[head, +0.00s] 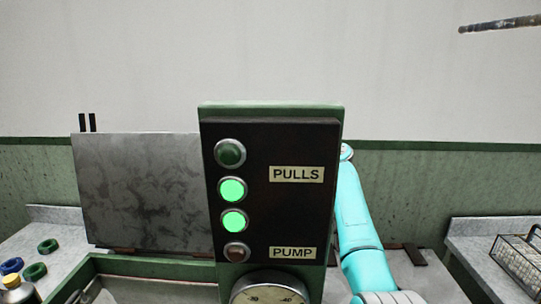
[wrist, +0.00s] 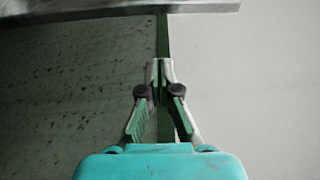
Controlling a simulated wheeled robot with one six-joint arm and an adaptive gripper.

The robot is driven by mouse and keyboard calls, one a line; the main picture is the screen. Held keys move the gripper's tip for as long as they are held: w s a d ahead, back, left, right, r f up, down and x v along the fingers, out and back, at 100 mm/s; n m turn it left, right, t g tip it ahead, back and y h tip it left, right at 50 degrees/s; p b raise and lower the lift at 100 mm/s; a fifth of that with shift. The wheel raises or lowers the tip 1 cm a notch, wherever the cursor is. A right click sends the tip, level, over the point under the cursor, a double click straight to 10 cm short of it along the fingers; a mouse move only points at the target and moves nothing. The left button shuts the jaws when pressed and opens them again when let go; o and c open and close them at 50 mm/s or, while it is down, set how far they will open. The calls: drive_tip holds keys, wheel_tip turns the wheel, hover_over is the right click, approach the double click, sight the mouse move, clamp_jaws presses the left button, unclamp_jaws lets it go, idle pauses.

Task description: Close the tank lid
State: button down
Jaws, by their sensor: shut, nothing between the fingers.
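The tank lid (head: 140,190) is a mottled grey metal plate. It stands upright at the left in the head view, with its right part hidden behind the control panel. A grey metal edge (wrist: 90,10), which looks like the lid's, crosses the top of the wrist view. My gripper (wrist: 160,65) is shut and empty, its tips pointing toward that edge with a visible gap. In the head view my gripper is hidden; my turquoise arm shows to the right of the panel. The green tank rim (head: 150,265) shows below the lid.
The dark control panel (head: 270,190) has two lit green lamps and labels PULLS and PUMP, with a gauge (head: 270,290) below. Green rings (head: 47,246) and a bottle (head: 17,290) are at left. A wire basket (head: 518,262) sits at right. The wall is behind.

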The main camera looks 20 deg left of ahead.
drive_tip(key=shift+s+a+r, duration=0.15)
drive_tip(key=shift+s+a, duration=0.05)
drive_tip(key=shift+s, duration=0.75)
drive_tip(key=shift+s+a+r, duration=0.15)
drive_tip(key=shift+s+a, duration=0.05)
drive_tip(key=shift+s, duration=0.75)
